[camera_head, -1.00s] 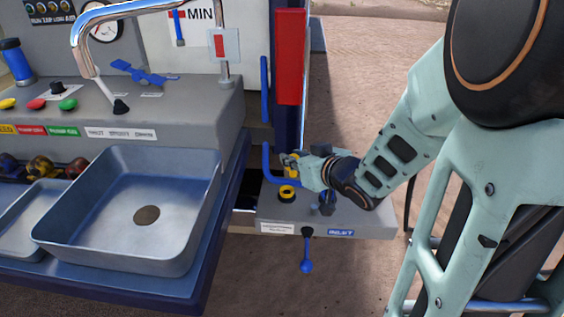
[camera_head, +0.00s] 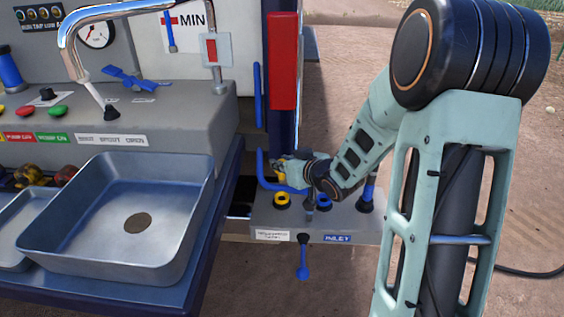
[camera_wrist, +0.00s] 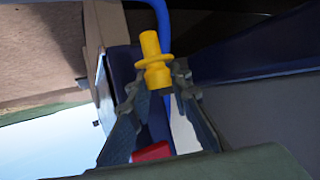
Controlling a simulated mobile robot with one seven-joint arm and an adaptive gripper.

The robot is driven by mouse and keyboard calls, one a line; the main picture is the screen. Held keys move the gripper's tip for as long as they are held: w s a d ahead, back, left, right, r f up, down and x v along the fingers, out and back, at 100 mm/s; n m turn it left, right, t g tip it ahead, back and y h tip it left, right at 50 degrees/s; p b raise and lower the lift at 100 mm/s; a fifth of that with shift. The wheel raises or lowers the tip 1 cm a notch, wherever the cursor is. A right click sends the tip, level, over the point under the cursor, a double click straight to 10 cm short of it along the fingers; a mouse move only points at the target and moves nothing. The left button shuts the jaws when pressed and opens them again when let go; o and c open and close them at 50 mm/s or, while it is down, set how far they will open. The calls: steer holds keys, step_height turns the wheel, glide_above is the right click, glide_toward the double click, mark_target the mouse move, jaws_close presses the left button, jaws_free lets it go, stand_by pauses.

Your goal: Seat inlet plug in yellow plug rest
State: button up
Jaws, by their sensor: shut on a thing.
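My gripper (camera_wrist: 165,85) is shut on a yellow plug (camera_wrist: 152,48), which sticks out past the fingertips in the wrist view. In the head view the gripper (camera_head: 281,169) is small and partly hidden by my wrist, just above the grey inlet panel. A yellow ring (camera_head: 282,200), which looks like the yellow plug rest, sits on the panel below the gripper. The plug is held above the ring and apart from it. Its exact alignment with the ring cannot be told, and the wrist view does not clearly show the ring.
A blue ring (camera_head: 323,202) and a blue-handled fitting (camera_head: 368,190) stand right of the yellow ring. A blue pipe (camera_head: 264,170) rises at the left. A blue lever (camera_head: 302,262) hangs from the panel front (camera_head: 265,222). A red post (camera_head: 285,60) stands behind; a sink (camera_head: 125,210) is left.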

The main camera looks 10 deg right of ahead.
mark_target(283, 179)
steer(key=shift+f+b, duration=2.05)
steer(key=shift+f, duration=0.65)
steer(key=shift+f, duration=0.25)
steer(key=shift+f+b, duration=0.55)
steer(key=shift+b, duration=0.05)
steer(key=shift+f, duration=0.15)
steer(key=shift+f+b, duration=0.45)
steer(key=shift+b, duration=0.05)
steer(key=shift+f, duration=0.15)
steer(key=shift+f+b, duration=0.35)
steer(key=shift+b, duration=0.05)
steer(key=shift+f, duration=0.35)
